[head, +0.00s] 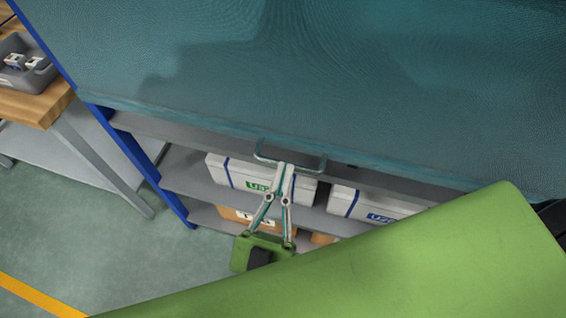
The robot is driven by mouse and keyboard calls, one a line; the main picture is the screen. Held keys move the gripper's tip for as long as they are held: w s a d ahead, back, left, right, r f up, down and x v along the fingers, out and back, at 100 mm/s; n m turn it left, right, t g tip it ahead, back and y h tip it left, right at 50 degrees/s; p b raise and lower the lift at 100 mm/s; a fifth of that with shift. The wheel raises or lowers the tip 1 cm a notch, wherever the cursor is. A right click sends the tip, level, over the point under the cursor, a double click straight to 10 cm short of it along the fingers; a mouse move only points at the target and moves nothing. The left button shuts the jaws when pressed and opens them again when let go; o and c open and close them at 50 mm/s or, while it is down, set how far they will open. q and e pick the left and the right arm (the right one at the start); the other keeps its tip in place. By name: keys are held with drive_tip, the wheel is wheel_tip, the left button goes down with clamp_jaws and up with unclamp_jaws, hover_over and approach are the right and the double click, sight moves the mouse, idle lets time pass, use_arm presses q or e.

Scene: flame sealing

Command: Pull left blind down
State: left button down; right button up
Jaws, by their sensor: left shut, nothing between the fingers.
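A teal blind (330,90) covers the upper part of a blue-framed shelf unit, its lower edge above the shelves. A metal bar handle (307,169) is at the middle of that edge. My left gripper (285,168), with a green body and thin grey-and-teal fingers, points up at the handle. Its fingertips are together and overlap the bar in the picture. The fingers are shut with nothing seen between them. I cannot tell whether they touch the bar. My right gripper is not in view.
Below the blind, white boxes (232,172) and an orange-brown box (236,216) sit on the grey shelves. A wooden-topped table (48,108) with a grey bin (18,78) stands at left. The floor at lower left is clear. My green arm link hides the lower right.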

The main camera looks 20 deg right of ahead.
use_arm(q)
wheel_tip(320, 180, down, 6)
drive_tip(key=shift+r+b, duration=0.1)
drive_tip(key=shift+b, duration=1.15)
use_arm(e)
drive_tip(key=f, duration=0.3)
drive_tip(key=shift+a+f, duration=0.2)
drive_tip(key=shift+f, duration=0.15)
use_arm(q)
drive_tip(key=shift+r, duration=0.1)
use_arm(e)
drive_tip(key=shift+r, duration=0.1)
